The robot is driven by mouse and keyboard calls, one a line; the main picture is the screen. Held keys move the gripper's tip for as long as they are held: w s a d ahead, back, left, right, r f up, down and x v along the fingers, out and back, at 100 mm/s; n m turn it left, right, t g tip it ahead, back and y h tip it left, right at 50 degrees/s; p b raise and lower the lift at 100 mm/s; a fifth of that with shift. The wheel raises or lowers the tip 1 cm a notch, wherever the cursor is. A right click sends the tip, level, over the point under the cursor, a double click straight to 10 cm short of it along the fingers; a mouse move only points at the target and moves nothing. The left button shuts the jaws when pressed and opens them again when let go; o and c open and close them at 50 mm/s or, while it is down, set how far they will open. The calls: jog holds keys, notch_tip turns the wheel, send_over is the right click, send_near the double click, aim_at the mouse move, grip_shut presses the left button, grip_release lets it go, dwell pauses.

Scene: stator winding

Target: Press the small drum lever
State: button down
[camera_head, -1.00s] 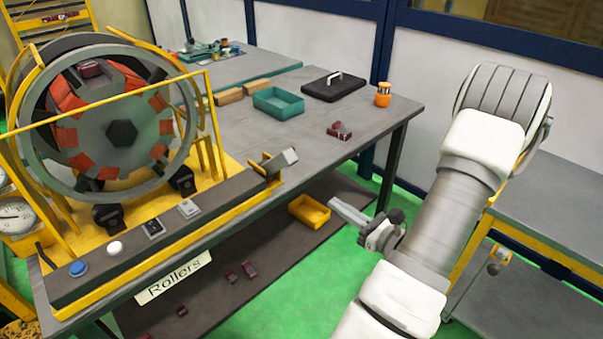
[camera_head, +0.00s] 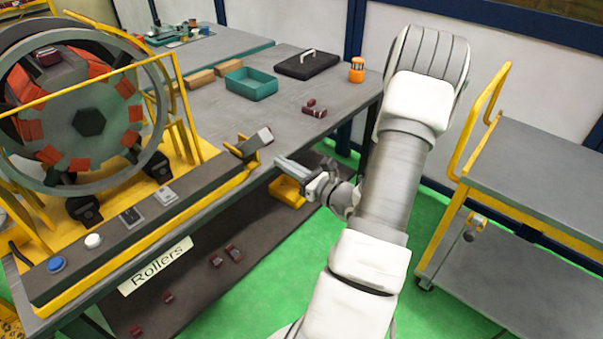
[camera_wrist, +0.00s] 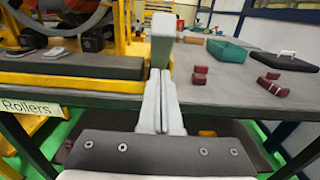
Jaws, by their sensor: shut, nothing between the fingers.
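The small drum lever (camera_head: 258,139) has a grey block-shaped head and sits by a yellow bracket at the right end of the dark control bar. In the wrist view, the grey lever head (camera_wrist: 163,38) stands upright straight beyond my fingertips. My gripper (camera_head: 279,163) is just to the right of and below the lever in the head view, with a small gap showing. In the wrist view, my gripper (camera_wrist: 160,75) has its two fingers together with nothing between them. I cannot tell from the wrist view whether the tips touch the lever.
The large stator drum (camera_head: 90,122) stands in a yellow frame on the left. The control bar carries a blue button (camera_head: 56,264), a white button (camera_head: 93,241) and switches. A teal tray (camera_head: 251,84) and dark red parts (camera_head: 314,108) lie on the table. A trolley (camera_head: 540,165) stands right.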

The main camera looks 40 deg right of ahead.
jog(key=w+r, duration=0.2)
jog(key=shift+w+r, duration=0.15)
jog(key=shift+r, duration=0.2)
jog(key=shift+r+p, duration=0.1)
jog(key=shift+p, duration=0.25)
